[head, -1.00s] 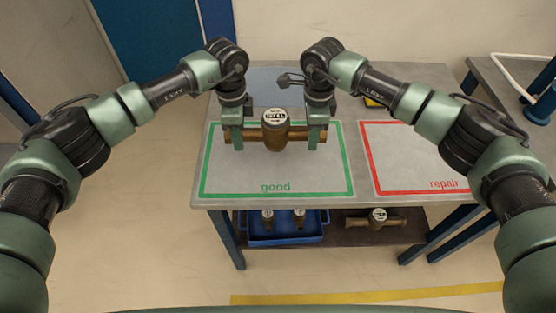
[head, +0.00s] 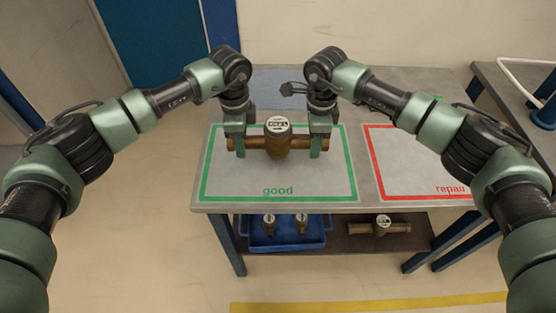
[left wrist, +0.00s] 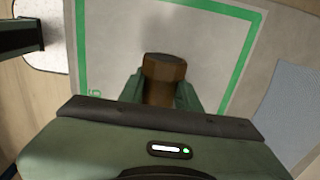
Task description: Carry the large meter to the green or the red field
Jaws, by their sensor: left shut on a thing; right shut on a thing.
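The large brass meter (head: 279,143) with its round white dial is in the head view, over the back part of the green "good" field (head: 278,194). My left gripper (head: 236,146) is shut on its left pipe end, and my right gripper (head: 320,145) is shut on its right pipe end. The meter looks level; I cannot tell whether it touches the table. In the left wrist view the pipe end (left wrist: 162,76) shows between my left fingers, with the green border around. The red "repair" field (head: 420,180) lies to the right, partly hidden by my right arm.
On the shelf below, a blue crate (head: 285,240) holds two small meters, and another brass meter (head: 382,227) lies to its right. A second table with a blue fixture (head: 545,112) stands at the right. The front of the green field is clear.

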